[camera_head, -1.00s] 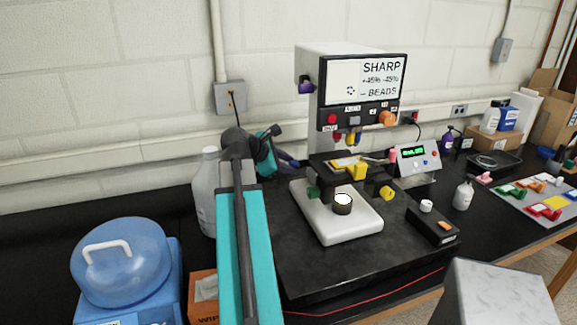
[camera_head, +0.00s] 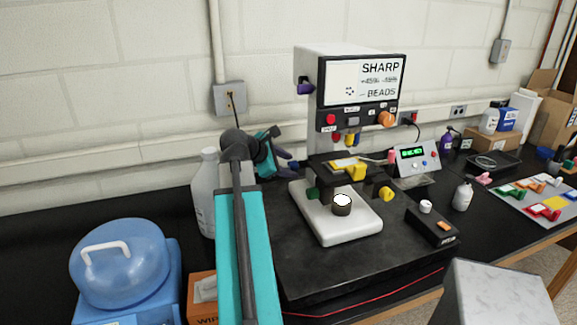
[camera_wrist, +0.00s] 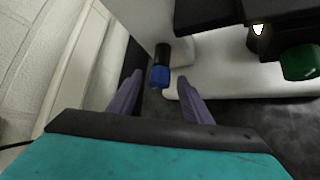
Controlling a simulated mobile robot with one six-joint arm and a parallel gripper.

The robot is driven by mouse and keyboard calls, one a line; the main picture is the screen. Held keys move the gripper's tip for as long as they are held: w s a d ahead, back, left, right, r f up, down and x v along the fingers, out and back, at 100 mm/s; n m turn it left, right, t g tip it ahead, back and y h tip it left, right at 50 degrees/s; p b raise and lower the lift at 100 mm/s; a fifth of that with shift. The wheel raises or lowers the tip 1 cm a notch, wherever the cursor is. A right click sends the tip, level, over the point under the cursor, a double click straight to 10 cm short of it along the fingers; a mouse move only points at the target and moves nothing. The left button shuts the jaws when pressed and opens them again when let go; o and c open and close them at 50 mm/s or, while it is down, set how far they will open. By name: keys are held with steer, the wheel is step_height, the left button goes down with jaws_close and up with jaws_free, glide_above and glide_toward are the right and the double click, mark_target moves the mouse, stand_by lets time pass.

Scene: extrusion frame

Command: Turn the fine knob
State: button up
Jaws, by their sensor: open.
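In the wrist view a blue knob (camera_wrist: 160,76) on a black shaft sticks out beside the white base of the instrument. My gripper (camera_wrist: 159,80) is open, with its purple fingers on either side of this knob and visible gaps between. No label shows on it, so I cannot confirm it is the fine knob. In the head view my gripper (camera_head: 292,168) is left of the microscope-like instrument (camera_head: 350,90), and the blue knob cannot be made out there. A green knob (camera_head: 313,194) and a yellow knob (camera_head: 386,194) show near the stage (camera_head: 318,168); the green one (camera_wrist: 300,62) is also at right in the wrist view.
The instrument's white base (camera_head: 350,232) stands on a black slab. A white bottle (camera_head: 203,195) stands left of my arm, near a blue water jug (camera_head: 120,260). A small control box (camera_head: 415,157) and a black box (camera_head: 432,226) are to the right. The wall is close behind.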

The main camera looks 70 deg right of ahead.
steer(key=b+v, duration=0.2)
steer(key=v, duration=1.1)
steer(key=shift+a+r, duration=0.2)
steer(key=shift+a, duration=0.1)
